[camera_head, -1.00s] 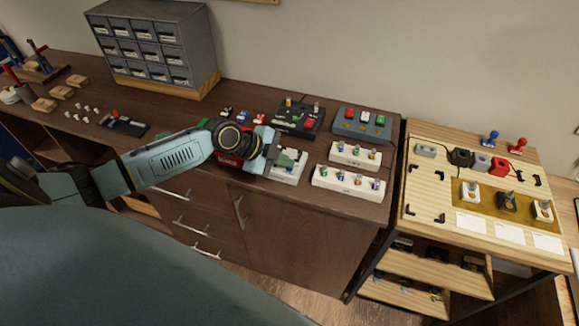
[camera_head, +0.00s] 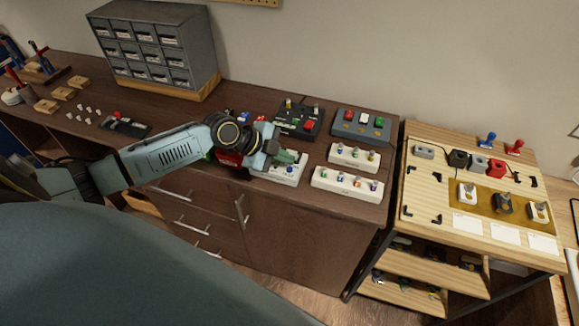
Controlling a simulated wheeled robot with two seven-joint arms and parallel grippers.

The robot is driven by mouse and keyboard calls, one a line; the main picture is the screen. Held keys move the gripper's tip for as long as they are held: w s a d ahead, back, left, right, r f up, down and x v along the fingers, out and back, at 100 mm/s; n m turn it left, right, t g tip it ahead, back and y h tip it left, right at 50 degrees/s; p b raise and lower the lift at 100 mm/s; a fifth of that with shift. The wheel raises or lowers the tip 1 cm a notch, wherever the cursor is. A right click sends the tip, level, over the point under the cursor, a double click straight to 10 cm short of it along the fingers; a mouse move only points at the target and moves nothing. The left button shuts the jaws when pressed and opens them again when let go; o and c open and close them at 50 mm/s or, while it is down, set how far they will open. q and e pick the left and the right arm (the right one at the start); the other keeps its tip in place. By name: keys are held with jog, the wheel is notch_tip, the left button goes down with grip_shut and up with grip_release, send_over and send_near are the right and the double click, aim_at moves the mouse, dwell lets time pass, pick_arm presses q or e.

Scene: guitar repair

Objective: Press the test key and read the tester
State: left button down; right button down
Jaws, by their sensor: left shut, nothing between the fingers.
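My left gripper (camera_head: 290,157) is shut and empty, just above a white block (camera_head: 287,173) with small coloured parts, which it partly hides. I cannot tell whether it touches the block. I cannot tell for sure which unit is the tester, and no readout is legible. My right gripper is not in view.
Two white strips (camera_head: 353,155) (camera_head: 347,184) with several small parts lie right of my gripper. A grey drawer cabinet (camera_head: 157,50) stands at the back left. A wooden side table (camera_head: 426,185) holds more switches and pots.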

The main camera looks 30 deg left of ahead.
aim_at(285, 172)
pick_arm(q)
notch_tip(285, 172, up, 4)
jog(key=p, duration=0.2)
jog(key=shift+r+p, duration=0.15)
jog(key=shift+p, duration=0.2)
dwell(0.5)
